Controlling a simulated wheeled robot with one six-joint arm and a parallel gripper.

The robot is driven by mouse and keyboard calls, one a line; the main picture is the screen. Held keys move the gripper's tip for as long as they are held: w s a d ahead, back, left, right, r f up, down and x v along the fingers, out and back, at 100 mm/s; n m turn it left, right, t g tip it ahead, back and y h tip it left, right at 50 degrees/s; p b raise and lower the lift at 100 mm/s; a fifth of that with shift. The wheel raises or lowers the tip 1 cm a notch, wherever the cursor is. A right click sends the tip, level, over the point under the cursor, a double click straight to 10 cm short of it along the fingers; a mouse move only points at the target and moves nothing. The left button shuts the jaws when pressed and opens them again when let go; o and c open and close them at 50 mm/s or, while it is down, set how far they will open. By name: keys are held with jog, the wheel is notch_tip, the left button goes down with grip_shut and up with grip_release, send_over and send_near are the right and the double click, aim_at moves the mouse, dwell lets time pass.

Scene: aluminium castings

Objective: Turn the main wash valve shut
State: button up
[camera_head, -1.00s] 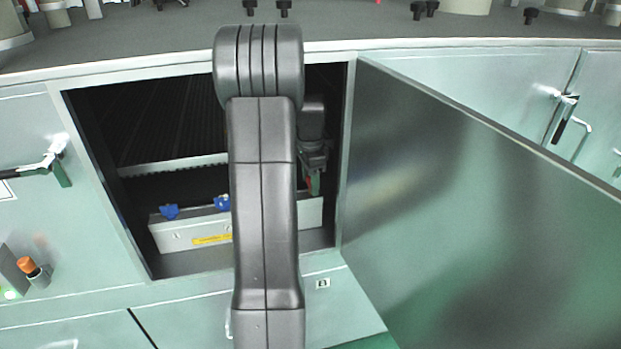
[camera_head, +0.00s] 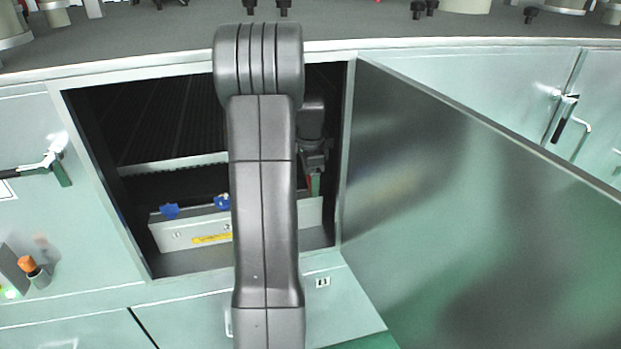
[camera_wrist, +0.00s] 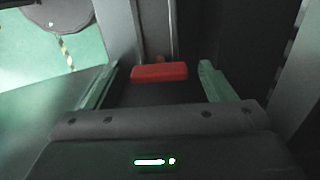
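A red bar-shaped handle (camera_wrist: 160,72), seemingly the main wash valve's, shows in the wrist view ahead of my gripper. My gripper (camera_wrist: 160,76) is open, with one green finger on each side of the red handle. Gaps show between the handle and both fingers in this view; I cannot tell how deep the handle sits between them. In the head view my gripper (camera_head: 315,184) is inside the open cabinet at its right side, partly hidden by my arm. Only a sliver of red shows beside it there. The valve body is hidden.
Two blue handles (camera_head: 169,211) stand on a pale box (camera_head: 178,235) with a yellow label inside the cabinet. The cabinet's right frame edge (camera_head: 345,160) is close to my gripper. The large door (camera_head: 450,200) stands open to the right.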

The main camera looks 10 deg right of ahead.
jog(key=shift+n, duration=0.3)
